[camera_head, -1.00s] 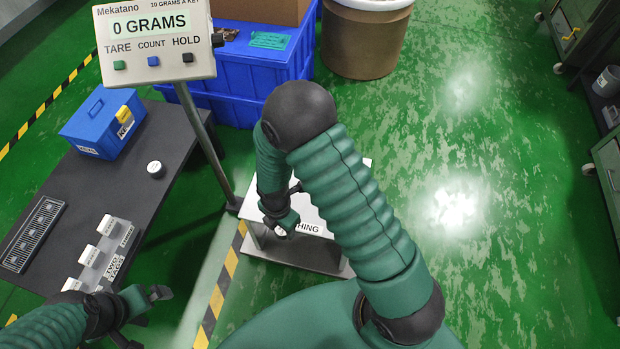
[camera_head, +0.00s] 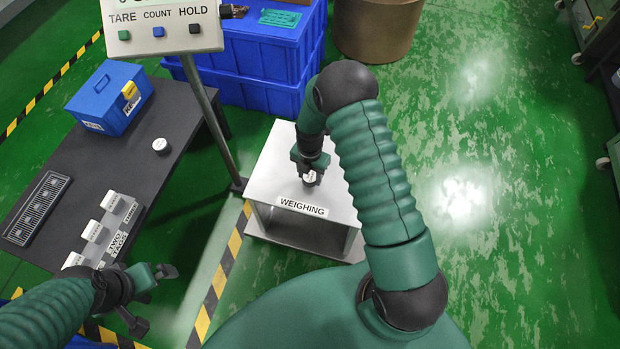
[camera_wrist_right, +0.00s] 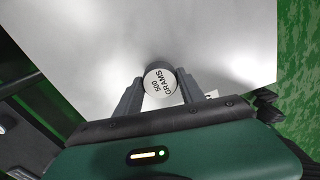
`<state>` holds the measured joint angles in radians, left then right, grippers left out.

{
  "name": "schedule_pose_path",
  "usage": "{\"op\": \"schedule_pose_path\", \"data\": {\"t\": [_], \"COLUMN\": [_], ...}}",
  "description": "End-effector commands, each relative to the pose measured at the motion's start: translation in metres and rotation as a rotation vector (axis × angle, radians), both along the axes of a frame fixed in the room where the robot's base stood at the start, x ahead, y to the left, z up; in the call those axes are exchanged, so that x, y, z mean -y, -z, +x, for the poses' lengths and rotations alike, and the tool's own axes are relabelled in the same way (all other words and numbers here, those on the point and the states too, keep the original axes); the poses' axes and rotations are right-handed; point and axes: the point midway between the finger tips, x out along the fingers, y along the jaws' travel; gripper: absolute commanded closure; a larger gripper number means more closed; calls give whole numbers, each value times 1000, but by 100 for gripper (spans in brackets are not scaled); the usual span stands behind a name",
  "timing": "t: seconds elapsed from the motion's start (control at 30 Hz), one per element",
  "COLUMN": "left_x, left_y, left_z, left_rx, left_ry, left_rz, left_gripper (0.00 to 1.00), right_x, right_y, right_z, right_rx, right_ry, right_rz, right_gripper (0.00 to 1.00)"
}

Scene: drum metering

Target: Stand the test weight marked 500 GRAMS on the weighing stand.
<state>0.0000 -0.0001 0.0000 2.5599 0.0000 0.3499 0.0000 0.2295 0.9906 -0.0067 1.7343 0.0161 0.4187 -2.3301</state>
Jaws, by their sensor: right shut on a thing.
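The test weight marked 500 GRAMS (camera_wrist_right: 161,84) is a small cylinder with a white top. It is between the fingers of my right gripper (camera_wrist_right: 160,92), which is shut on it. In the head view the weight (camera_head: 309,178) shows small at the tip of my right gripper (camera_head: 311,172), over the weighing stand (camera_head: 268,181), a white-topped table labelled WEIGHING. I cannot tell whether its base touches the top. My left gripper (camera_head: 152,297) is open and empty, at the lower left near the dark bench.
The dark bench (camera_head: 172,112) holds a blue box (camera_head: 105,98), a round white-topped piece (camera_head: 160,145), a grille (camera_head: 38,208) and several white blocks (camera_head: 92,231). The display (camera_head: 165,28) on its post stands behind left of the stand. Blue crates (camera_head: 262,100) are behind.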

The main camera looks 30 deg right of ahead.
Motion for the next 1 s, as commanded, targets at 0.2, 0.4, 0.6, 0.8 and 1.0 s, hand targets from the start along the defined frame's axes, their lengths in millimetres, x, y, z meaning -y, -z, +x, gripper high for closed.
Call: {"op": "schedule_pose_path", "data": {"t": [0.2, 0.4, 0.6, 0.8, 1.0], "left_x": [0, 0, 0, 0, 0], "left_y": [6, 7, 7, 7, -4], "left_z": [0, 0, 0, 0, 0], "left_rx": [0, 0, 0, 0, 0], "left_ry": [0, 0, 0, 0, 0], "left_rz": [0, 0, 0, 0, 0], "left_gripper": [0, 0, 0, 0, 0], "right_x": [0, 0, 0, 0, 0], "right_y": [14, 16, 16, 16, -10], "right_z": [1, 0, 0, 0, 1], "right_rx": [3, 2, 1, 1, 4], "right_ry": [1, 1, 1, 1, 0], "right_rz": [-2, -1, -2, -2, 0], "right_gripper": [100, 50, 32, 32, 32]}}
